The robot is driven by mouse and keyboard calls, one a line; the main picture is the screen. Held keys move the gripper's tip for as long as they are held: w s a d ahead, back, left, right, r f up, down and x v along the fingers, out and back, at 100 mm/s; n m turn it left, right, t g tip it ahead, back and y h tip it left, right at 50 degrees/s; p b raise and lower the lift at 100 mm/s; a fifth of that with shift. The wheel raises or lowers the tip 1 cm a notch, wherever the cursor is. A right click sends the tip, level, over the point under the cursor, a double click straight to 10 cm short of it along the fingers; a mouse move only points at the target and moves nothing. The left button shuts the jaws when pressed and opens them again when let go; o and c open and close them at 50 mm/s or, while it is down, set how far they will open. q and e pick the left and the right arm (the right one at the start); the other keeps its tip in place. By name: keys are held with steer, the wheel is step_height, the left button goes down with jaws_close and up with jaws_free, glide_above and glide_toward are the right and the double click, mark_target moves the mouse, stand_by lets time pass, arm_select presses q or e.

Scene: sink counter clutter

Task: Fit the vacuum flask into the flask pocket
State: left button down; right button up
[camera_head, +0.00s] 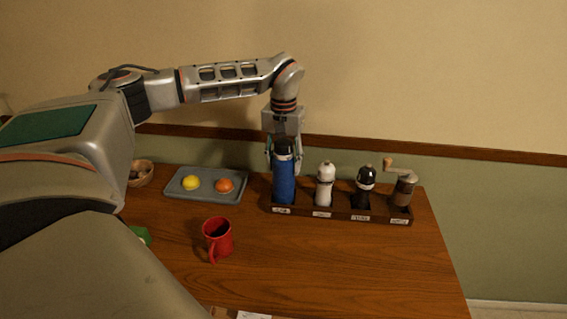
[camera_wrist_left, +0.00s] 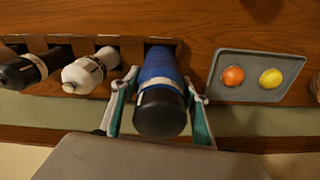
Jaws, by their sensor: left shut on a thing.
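The vacuum flask (camera_head: 284,182) is blue with a black cap and stands upright at the leftmost pocket of the dark wooden rack (camera_head: 337,213) in the head view. Its lower end is behind the rack's labelled front wall; I cannot tell whether it rests on the pocket floor. My left gripper (camera_head: 284,154) is shut on the flask near its cap, coming from above and behind. In the left wrist view the two fingers (camera_wrist_left: 160,104) flank the flask (camera_wrist_left: 158,66) below the black cap. My right gripper is not in view.
The rack also holds a white bottle (camera_head: 325,185), a black-topped bottle (camera_head: 362,190) and a grinder with a crank (camera_head: 403,190). A grey tray (camera_head: 207,198) with yellow and orange fruit lies left. The table's front right is clear.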

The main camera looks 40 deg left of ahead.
arm_select(q)
steer(key=shift+f, duration=0.15)
steer(key=c, duration=1.1)
jaws_free()
step_height(320, 180, up, 12)
steer(key=shift+r, duration=0.15)
